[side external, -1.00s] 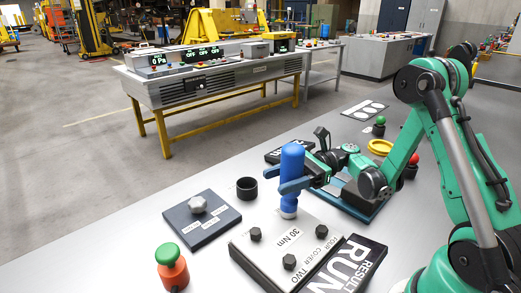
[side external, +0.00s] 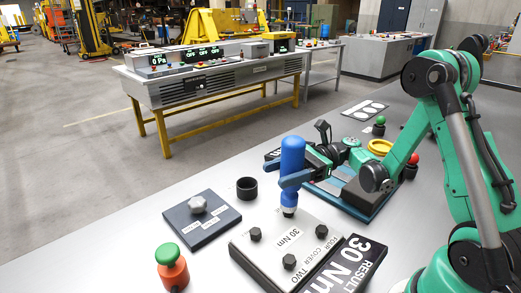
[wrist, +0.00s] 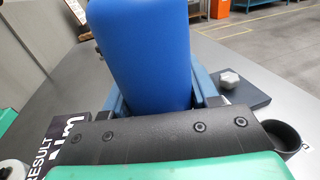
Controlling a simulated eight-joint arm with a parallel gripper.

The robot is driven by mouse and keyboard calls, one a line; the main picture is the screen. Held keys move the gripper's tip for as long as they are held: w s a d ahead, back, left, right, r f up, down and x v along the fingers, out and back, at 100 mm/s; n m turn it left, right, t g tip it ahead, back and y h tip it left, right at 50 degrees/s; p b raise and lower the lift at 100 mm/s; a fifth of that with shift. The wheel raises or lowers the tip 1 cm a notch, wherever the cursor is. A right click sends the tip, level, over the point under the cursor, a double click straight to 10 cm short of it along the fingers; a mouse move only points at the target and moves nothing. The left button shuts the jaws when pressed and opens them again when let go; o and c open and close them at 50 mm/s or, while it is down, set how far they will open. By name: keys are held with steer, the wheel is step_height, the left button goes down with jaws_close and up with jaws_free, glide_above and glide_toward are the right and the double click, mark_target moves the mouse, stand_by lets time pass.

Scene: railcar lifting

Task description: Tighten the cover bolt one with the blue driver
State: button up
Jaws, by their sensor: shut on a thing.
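The blue driver (side external: 292,158) stands upright over the far corner of the grey cover plate (side external: 270,250), which is marked "30 Nm" and "FOUR COVER TWO". My gripper (side external: 291,182) is shut around the driver's handle, with its blue fingers on either side. In the wrist view the driver (wrist: 145,50) fills the space between the fingers. A dark bolt head (side external: 289,212) shows right beneath the driver; I cannot tell whether they touch. Dark bolts sit at the left (side external: 256,234), front (side external: 289,261) and right (side external: 322,231) of the plate.
The result sign (side external: 350,265) beside the plate reads "30 Nm". A dark plate with a grey knob (side external: 198,205), a black cup (side external: 247,188) and an orange post with a green button (side external: 172,267) stand left. Blue tray (side external: 345,200) lies behind, under my arm.

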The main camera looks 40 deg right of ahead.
mark_target(283, 156)
steer(key=shift+r, duration=1.7)
